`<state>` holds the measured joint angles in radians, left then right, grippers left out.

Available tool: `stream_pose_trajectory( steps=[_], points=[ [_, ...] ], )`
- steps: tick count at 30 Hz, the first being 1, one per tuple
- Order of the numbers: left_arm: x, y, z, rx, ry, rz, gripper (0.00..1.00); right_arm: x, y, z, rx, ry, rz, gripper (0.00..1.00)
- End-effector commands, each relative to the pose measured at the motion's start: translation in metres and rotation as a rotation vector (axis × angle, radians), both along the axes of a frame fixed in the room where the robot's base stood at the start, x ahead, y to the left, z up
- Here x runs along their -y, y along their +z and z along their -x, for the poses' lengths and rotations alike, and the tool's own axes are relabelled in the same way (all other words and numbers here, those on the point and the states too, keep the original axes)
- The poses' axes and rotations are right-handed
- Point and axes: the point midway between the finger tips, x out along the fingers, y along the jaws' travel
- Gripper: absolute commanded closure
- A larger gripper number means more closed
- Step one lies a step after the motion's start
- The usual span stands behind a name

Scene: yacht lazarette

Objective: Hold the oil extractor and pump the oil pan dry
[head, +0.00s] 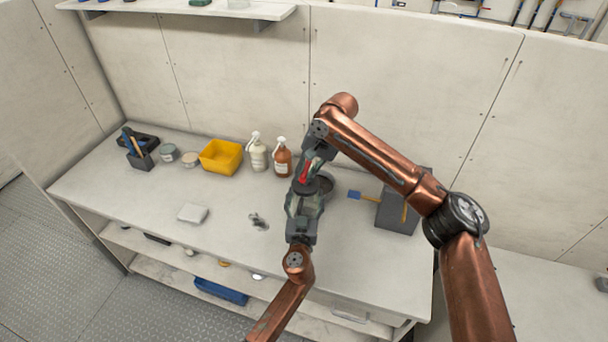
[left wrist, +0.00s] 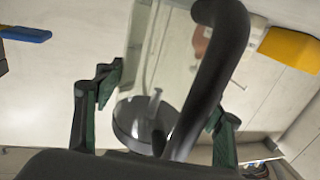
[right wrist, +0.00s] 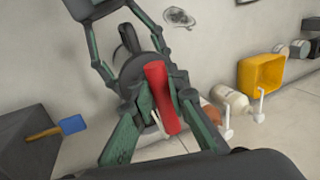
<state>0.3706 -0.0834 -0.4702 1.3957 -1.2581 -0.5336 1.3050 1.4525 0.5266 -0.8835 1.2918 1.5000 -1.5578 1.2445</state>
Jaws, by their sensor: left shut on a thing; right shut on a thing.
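The oil extractor stands upright at the right of the bench middle, mostly hidden by my grippers. Its red handle (head: 307,172) shows on top, also in the right wrist view (right wrist: 163,100). Its clear body (left wrist: 150,60) with a dark collar (left wrist: 135,125) and a curved black hose or handle (left wrist: 235,50) fills the left wrist view. My left gripper (head: 304,205) is shut around the body from the front. My right gripper (head: 311,163) is shut on the red handle from above. A dark round rim (head: 326,184) behind the extractor may be the oil pan; its contents are hidden.
A yellow bin (head: 221,157), a white bottle (head: 257,155) and a brown bottle (head: 282,160) stand left of the extractor. A dark block (head: 398,213) with a blue-tipped brush (head: 355,195) stands right. A white pad (head: 192,213) and small metallic item (head: 258,221) lie front left.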

Motion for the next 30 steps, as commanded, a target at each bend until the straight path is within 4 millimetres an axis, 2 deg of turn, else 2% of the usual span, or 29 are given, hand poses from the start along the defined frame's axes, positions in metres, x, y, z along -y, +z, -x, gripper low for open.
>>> stream_pose_trajectory(
  steps=[10,30],
  points=[
    [0.0,0.0,0.0,0.0,0.0,0.0,0.71,0.0,0.004,0.0,0.001,0.0,0.0,1.0],
    [-0.001,-0.001,0.0,-0.003,0.002,0.0,0.71,-0.001,0.045,-0.001,0.004,0.0,-0.003,1.0]
  ],
)
